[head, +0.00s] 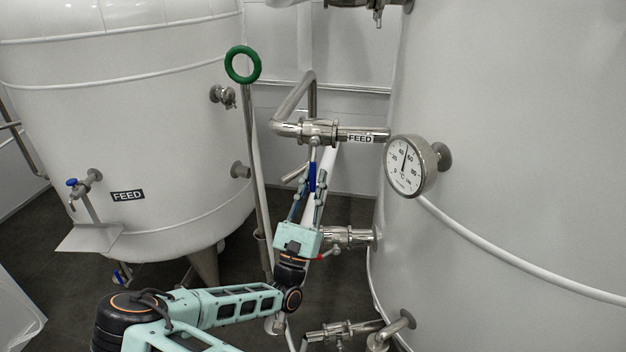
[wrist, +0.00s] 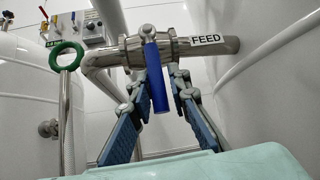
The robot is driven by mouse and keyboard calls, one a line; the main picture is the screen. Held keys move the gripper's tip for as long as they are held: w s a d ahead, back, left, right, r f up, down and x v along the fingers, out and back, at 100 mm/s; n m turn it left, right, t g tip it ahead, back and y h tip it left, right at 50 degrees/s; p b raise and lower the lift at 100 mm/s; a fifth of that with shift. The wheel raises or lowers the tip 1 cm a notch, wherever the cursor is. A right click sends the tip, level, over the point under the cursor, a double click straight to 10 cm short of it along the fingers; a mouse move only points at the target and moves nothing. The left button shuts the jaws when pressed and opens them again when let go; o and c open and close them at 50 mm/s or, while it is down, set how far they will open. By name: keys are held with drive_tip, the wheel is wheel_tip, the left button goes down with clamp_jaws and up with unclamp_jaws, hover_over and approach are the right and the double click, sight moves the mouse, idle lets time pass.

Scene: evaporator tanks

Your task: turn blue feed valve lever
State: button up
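The blue feed valve lever (head: 312,178) hangs down from the steel valve (head: 318,131) on the pipe labelled FEED. In the wrist view the lever (wrist: 157,80) points down toward the camera, in the middle of the picture. My gripper (wrist: 159,90) is open, with one finger on each side of the lever. The fingertips are close to the lever, below the valve body. Contact cannot be made out. In the head view my gripper (head: 310,188) reaches up to the lever from below.
A dial gauge (head: 411,166) sticks out from the large right tank (head: 520,120). A green ring handle (head: 243,65) on a rod stands left of the valve. The left tank (head: 130,110) has a small blue-handled tap (head: 78,185). A lower pipe (head: 345,236) runs beside my wrist.

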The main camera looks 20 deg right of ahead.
drive_tip(key=shift+o, duration=1.1)
drive_tip(key=v, duration=1.2)
